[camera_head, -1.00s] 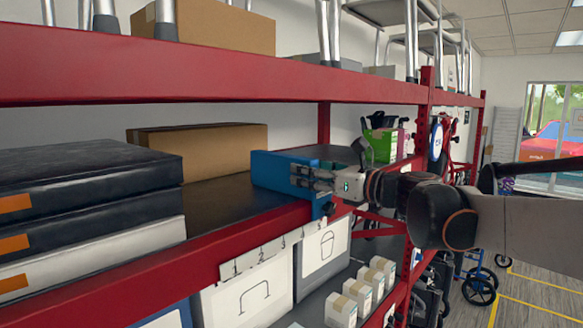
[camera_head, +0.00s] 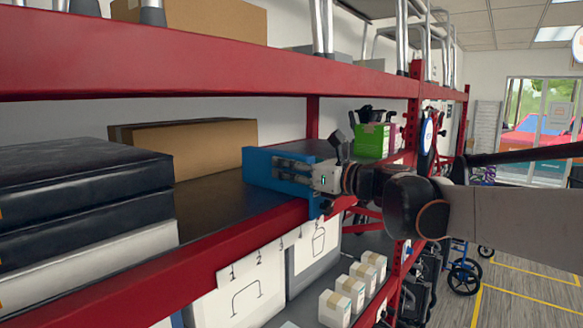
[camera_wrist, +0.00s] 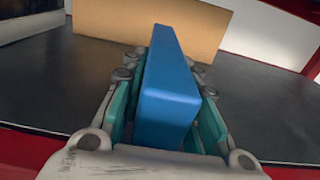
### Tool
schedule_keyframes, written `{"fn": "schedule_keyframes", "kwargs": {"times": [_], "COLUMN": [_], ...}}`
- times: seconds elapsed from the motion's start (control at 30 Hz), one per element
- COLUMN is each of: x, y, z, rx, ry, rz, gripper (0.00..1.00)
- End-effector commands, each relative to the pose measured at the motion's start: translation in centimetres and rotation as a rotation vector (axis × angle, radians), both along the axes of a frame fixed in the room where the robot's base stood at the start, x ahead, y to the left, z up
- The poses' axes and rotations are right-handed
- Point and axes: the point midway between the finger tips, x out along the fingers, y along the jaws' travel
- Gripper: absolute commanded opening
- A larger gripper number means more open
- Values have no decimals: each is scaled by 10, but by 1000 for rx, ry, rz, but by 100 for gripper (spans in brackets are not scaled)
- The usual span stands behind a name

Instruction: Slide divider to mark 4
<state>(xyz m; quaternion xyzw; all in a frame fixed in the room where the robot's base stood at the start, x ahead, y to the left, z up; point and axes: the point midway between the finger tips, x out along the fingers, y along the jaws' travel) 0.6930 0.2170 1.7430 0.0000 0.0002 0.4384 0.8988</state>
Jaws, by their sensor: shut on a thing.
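The blue divider (camera_head: 262,178) stands upright across the dark shelf, its near end at the red front beam. My gripper (camera_head: 290,168) is shut on it from the right side of the picture. In the wrist view the divider (camera_wrist: 168,105) lies between the two green-padded fingers (camera_wrist: 168,65). A white mark strip (camera_head: 258,258) hangs on the front beam; 1, 2 and 3 can be read from left to right. The marks further right are too small to read, so the divider's exact mark cannot be told.
Black cases (camera_head: 80,185) are stacked at the shelf's left. A cardboard box (camera_head: 190,145) lies at the back, left of the divider. A green box (camera_head: 372,140) stands further right. Bare shelf (camera_head: 220,196) shows between the cases and divider. A red beam (camera_head: 200,75) runs above.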

Motion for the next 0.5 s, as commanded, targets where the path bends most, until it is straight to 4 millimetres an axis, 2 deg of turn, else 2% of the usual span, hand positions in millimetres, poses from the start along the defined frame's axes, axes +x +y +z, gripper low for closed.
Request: {"fn": "schedule_keyframes", "kwargs": {"times": [0.3, 0.5], "x": [-40, -46], "y": [32, 36], "z": [0, 0], "rx": [1, 0], "ry": [1, 0], "rz": [4, 1], "gripper": [0, 0]}}
